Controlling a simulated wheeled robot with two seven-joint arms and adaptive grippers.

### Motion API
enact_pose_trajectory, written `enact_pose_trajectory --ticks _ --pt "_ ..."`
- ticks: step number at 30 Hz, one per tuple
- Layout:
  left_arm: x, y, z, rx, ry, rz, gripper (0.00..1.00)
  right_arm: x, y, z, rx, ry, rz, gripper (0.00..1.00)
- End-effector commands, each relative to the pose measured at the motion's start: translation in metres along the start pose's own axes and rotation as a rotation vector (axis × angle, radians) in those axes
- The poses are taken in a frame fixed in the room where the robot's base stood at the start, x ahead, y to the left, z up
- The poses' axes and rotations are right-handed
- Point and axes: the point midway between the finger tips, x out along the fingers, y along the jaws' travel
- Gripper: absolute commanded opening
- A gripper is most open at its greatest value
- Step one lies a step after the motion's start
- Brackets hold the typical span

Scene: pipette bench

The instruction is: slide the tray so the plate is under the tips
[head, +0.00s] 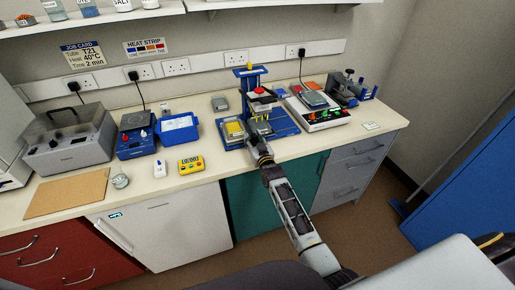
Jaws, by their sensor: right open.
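A blue pipette stand (240,74) with a red-topped head (259,91) stands on the bench, its yellow tips pointing down over a blue base (285,122). A plate with a yellow top (234,129) sits in a small tray (228,143) at the left of the stand, beside the tips rather than under them. My right gripper (259,140) is open at the front of the stand, just right of the tray. It is small in view, and I cannot tell whether it touches the tray. My left gripper is not in view.
Left of the tray are a yellow timer (190,164), a blue rack (178,129), a blue heater unit (137,136) and a grey lidded machine (68,143). Right of the stand are a white panel with coloured buttons (324,116) and a dark clamp device (345,89). The bench front is mostly clear.

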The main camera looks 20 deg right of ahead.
Motion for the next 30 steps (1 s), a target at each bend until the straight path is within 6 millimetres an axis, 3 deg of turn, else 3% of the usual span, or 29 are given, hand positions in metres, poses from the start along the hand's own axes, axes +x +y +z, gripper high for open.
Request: enact_pose_trajectory --ticks 8,30 --pt "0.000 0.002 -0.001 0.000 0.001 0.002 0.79 -0.014 0.000 0.001 0.000 0.000 0.000 0.41" --pt "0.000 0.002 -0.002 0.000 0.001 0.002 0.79 -0.077 -0.001 0.001 0.000 -0.002 -0.001 0.41"
